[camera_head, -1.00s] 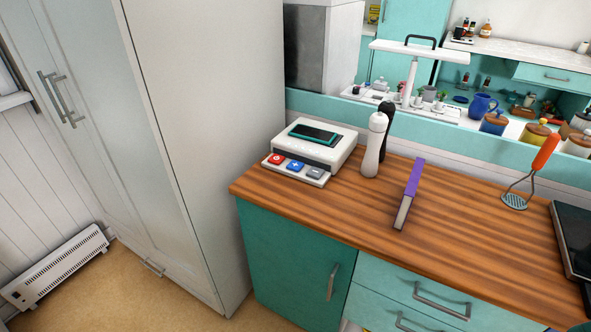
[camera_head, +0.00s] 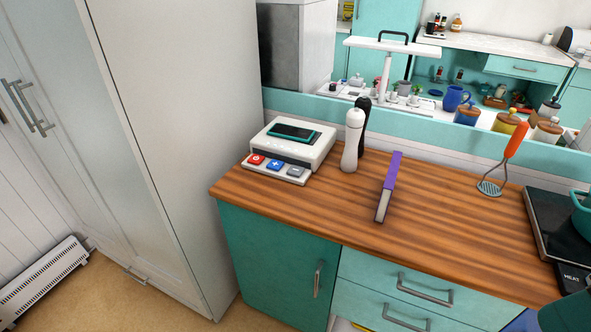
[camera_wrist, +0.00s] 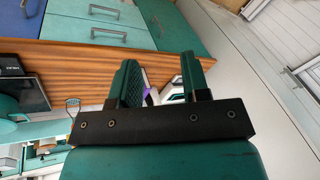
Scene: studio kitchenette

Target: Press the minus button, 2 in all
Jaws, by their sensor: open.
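A white device (camera_head: 318,150) with a dark, teal-edged screen stands at the left end of the wooden counter, near the tall cabinet. Along its front are a red button (camera_head: 256,160), a blue plus button (camera_head: 275,164) and a grey button (camera_head: 295,170). The grey one is rightmost; its mark is too small to read clearly. In the wrist view my gripper (camera_wrist: 159,78) is open, with nothing held between its fingers. The counter lies beyond it. White parts, likely the device, show partly hidden behind the fingers, apart from them.
White and black mills (camera_head: 352,140) stand right of the device. A purple-spined book (camera_head: 390,185) stands on the counter (camera_head: 440,220). A masher (camera_head: 502,165) with an orange handle is farther right, near a dark hob (camera_head: 560,235). The tall cabinet (camera_head: 185,130) borders the left.

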